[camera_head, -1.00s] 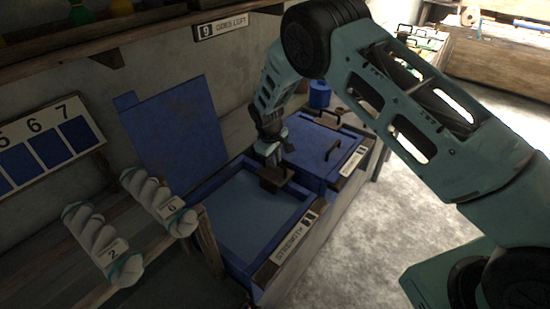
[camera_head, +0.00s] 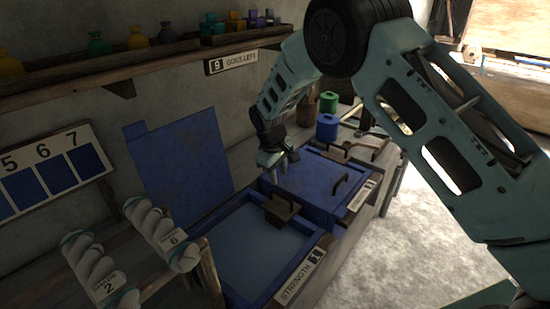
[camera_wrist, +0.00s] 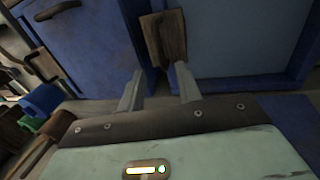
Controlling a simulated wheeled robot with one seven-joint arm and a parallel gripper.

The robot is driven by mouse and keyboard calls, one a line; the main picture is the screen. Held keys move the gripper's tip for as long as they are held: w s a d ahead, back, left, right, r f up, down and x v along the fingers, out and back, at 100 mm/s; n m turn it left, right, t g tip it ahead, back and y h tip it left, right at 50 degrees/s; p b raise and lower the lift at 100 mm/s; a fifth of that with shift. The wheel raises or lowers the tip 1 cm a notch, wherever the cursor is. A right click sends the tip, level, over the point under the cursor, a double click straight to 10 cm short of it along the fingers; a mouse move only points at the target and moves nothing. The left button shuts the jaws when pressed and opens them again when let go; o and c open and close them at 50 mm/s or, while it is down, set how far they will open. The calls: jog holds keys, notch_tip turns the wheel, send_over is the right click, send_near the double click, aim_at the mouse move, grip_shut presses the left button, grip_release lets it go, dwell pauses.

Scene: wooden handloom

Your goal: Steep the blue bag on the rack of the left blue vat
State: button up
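The left blue vat (camera_head: 303,225) is open, with blue-grey liquid (camera_head: 250,244) inside and a "STRENGTH" tag on its front. A dark wooden piece (camera_head: 281,207), perhaps its rack, sits at its edge by the right vat and also shows in the wrist view (camera_wrist: 164,40). My gripper (camera_head: 279,166) is above the edge of the right vat, just behind this piece. In the wrist view my gripper (camera_wrist: 158,92) has its fingers apart, with nothing seen between them; the wooden piece lies beyond the tips. I cannot make out a blue bag on the rack.
The right vat has a blue lid (camera_head: 309,184) with a dark handle. A blue panel (camera_head: 183,157) leans on the wall. A blue jar (camera_head: 327,126) and a green jar (camera_head: 328,102) stand behind. White skeins (camera_head: 160,235) hang at left; a shelf (camera_head: 140,65) runs above.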

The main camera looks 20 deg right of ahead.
notch_tip(320, 180, up, 8)
jog(key=s+a, duration=0.1)
jog(key=shift+a+b, duration=0.15)
jog(key=shift+b, duration=0.3)
jog(key=shift+f, duration=0.15)
dwell(4.5)
